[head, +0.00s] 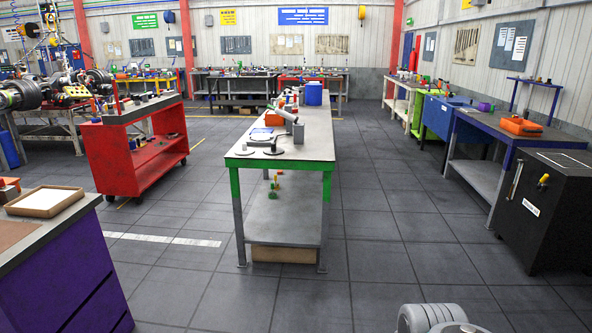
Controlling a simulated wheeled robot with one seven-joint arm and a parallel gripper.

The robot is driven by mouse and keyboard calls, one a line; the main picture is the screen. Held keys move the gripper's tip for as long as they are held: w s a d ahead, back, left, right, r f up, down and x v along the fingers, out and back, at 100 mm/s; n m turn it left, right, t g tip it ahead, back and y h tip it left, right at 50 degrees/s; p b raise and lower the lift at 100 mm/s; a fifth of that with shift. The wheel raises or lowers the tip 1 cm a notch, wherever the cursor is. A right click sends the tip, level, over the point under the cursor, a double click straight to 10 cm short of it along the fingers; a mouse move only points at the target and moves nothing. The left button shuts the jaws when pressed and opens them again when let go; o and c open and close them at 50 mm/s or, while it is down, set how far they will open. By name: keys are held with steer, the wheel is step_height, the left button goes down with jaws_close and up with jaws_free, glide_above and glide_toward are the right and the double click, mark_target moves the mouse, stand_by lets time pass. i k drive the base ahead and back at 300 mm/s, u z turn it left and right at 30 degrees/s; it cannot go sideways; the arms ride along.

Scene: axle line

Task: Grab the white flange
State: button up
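I cannot pick out the white flange for certain in the head view. A small pale piece (245,151) lies at the near left of the green-legged workbench (300,151), too small to tell what it is. Grey rounded parts of my own arm show at the bottom edge, right of the middle. My gripper's fingers are not in view.
A red cart (133,160) stands left of the workbench. A purple cabinet with a shallow tray (45,202) is at the near left. A black cabinet (545,215) and a purple-edged table (480,124) line the right. Open tiled floor lies between.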

mark_target(244, 150)
steer(key=i, duration=2.35)
steer(key=u, duration=0.8)
steer(key=i, duration=1.55)
steer(key=u, duration=1.4)
steer(key=i, duration=0.85)
steer(key=u, duration=0.4)
